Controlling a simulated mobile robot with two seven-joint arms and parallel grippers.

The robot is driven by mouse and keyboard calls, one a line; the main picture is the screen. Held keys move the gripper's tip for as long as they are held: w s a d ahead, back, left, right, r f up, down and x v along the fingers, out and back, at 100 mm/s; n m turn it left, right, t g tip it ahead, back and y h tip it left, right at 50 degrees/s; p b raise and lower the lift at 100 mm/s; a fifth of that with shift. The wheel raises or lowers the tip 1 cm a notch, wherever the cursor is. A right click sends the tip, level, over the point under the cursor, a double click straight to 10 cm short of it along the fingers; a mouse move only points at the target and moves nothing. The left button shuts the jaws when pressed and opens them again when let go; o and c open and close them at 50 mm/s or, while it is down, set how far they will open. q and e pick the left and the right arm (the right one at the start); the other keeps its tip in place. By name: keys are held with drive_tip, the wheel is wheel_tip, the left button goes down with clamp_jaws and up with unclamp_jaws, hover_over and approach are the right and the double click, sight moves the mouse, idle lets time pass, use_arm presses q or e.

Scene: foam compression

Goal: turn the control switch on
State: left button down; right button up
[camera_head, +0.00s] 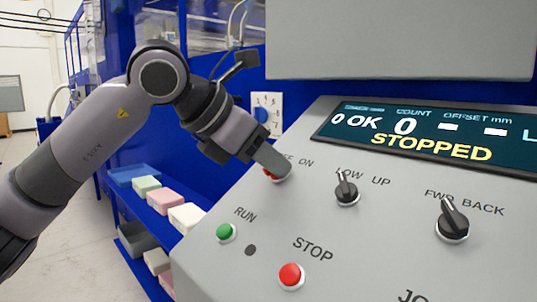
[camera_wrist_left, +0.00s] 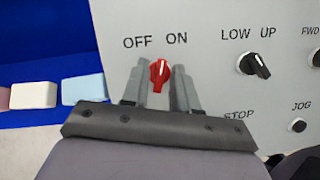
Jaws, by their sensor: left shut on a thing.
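The control switch is a red knob (camera_head: 269,172) on the sloped grey panel, below the OFF ON label, mostly hidden by my gripper in the head view. In the left wrist view the red knob (camera_wrist_left: 159,75) sits between the two fingers, under the words OFF and ON. My left gripper (camera_head: 274,162) reaches down to the panel from the upper left and is shut on the knob. Its fingers (camera_wrist_left: 160,84) flank the knob on both sides. I cannot tell for sure which label the knob points to. My right gripper is not in view.
The grey panel also has a LOW UP knob (camera_head: 347,191), a FWD BACK knob (camera_head: 452,220), a green RUN button (camera_head: 225,232) and a red STOP button (camera_head: 291,275). The display (camera_head: 430,136) reads STOPPED. Foam blocks (camera_head: 166,200) lie on a blue shelf to the left.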

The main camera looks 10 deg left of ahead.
use_arm(q)
drive_tip(key=shift+r+m+g+p, duration=0.15)
drive_tip(key=shift+m+g+p, duration=0.2)
drive_tip(key=shift+m, duration=0.65)
drive_tip(key=m+p, duration=0.1)
drive_tip(key=m, duration=0.1)
drive_tip(key=shift+m+g+h, duration=0.3)
drive_tip(key=shift+g+h, duration=0.05)
drive_tip(key=shift+h, duration=0.05)
drive_tip(key=shift+m+p, duration=0.3)
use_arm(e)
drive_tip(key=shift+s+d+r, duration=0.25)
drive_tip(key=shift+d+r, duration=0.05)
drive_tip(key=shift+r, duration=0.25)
use_arm(q)
drive_tip(key=c, duration=1.2)
unclamp_jaws()
drive_tip(key=shift+a, duration=0.1)
drive_tip(key=v, duration=0.7)
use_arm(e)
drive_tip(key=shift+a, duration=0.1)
